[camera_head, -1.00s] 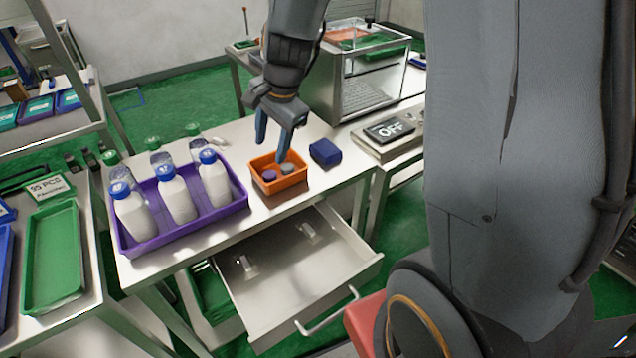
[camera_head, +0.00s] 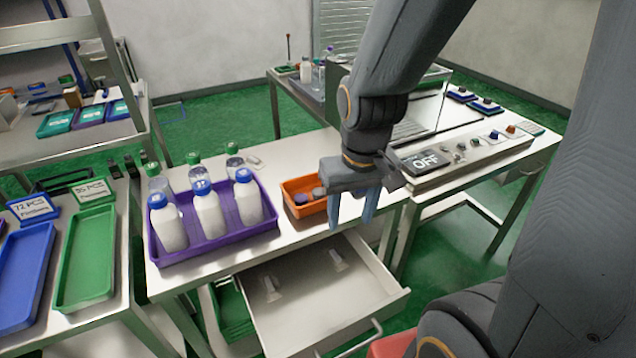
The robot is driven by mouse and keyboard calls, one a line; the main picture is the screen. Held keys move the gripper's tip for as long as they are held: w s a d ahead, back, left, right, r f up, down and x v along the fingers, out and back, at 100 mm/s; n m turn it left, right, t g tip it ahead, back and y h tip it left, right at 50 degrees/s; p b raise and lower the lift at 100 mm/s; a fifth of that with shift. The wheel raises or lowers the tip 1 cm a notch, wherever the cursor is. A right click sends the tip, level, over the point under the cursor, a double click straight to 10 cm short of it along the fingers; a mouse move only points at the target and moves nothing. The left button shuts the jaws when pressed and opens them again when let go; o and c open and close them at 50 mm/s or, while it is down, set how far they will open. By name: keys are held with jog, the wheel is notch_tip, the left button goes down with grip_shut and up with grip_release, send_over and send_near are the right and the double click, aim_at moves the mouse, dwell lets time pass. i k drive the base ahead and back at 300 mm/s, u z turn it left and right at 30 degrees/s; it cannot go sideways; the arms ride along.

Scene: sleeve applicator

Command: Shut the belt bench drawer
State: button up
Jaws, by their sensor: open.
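The belt bench drawer (camera_head: 310,312) is pulled out below the bench top (camera_head: 218,270), with two small pale pieces lying in it. Its bar handle (camera_head: 362,343) runs along the front edge at the lower right, partly cut off by the frame. My gripper (camera_head: 352,222) points down with two blue fingers apart and empty. In the picture it is above the drawer's back right part, in front of the orange bin, and appears clear of the handle.
A purple tray (camera_head: 172,252) with several white blue-capped bottles stands on the bench. An orange bin (camera_head: 296,208) with small round pieces sits beside it. A panel reading OFF (camera_head: 425,160) is to the right. Green floor (camera_head: 455,255) lies open at the right.

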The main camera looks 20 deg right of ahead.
aim_at(321, 309)
jog(key=z, duration=0.95)
jog(key=k, duration=1)
jog(key=u, duration=0.75)
